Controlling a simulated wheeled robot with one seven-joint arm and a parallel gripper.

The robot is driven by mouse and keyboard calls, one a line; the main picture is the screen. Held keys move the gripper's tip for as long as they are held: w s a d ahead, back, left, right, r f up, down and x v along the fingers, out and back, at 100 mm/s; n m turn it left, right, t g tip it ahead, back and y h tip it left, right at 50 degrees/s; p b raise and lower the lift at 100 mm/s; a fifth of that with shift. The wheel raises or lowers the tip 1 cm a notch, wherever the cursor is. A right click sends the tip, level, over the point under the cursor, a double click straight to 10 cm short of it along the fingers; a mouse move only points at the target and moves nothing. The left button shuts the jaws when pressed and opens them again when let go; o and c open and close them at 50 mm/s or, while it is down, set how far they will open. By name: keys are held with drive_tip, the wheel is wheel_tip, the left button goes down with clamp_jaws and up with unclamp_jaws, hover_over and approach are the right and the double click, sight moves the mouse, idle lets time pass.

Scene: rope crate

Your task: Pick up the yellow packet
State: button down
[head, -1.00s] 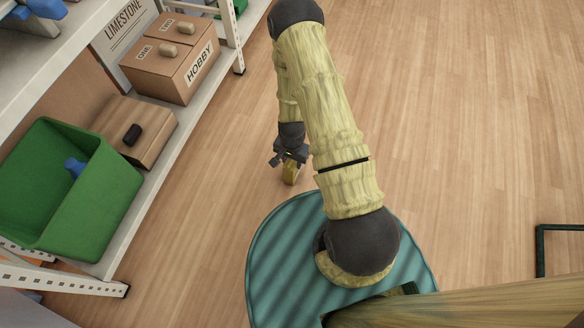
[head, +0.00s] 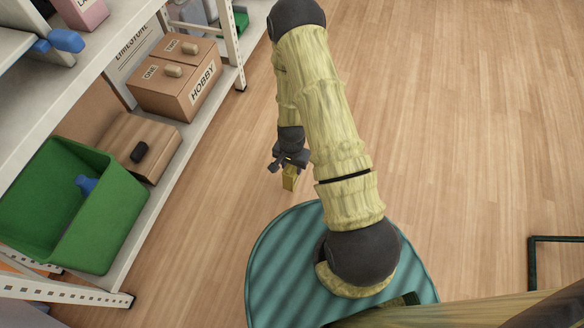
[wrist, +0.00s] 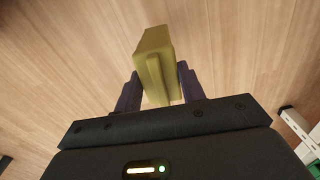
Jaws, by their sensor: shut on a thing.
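The yellow packet (head: 290,178) is a small box-like block in the head view, below my gripper (head: 289,163). In the wrist view the yellow packet (wrist: 155,62) stands between the two dark fingers of my gripper (wrist: 156,92). The fingers are shut on its near end, and its far end sticks out past them. Behind it is only wooden floor; how high it is held is hard to tell.
A white shelf (head: 215,118) stands at the left. It carries a green crate (head: 125,215) with a blue thing inside, a wooden box (head: 150,140) with a black item on it, and cardboard boxes (head: 178,85).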

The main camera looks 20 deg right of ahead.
wheel_tip(320, 180, up, 3)
drive_tip(key=shift+f+p, duration=0.1)
drive_tip(key=shift+p, duration=0.35)
drive_tip(key=w+r+n+p, duration=0.4)
drive_tip(key=r+p, duration=0.2)
drive_tip(key=r, duration=0.8)
drive_tip(key=w+r+n+p, duration=0.4)
drive_tip(key=r+p, duration=0.3)
drive_tip(key=r, duration=0.8)
drive_tip(key=shift+w, duration=0.5)
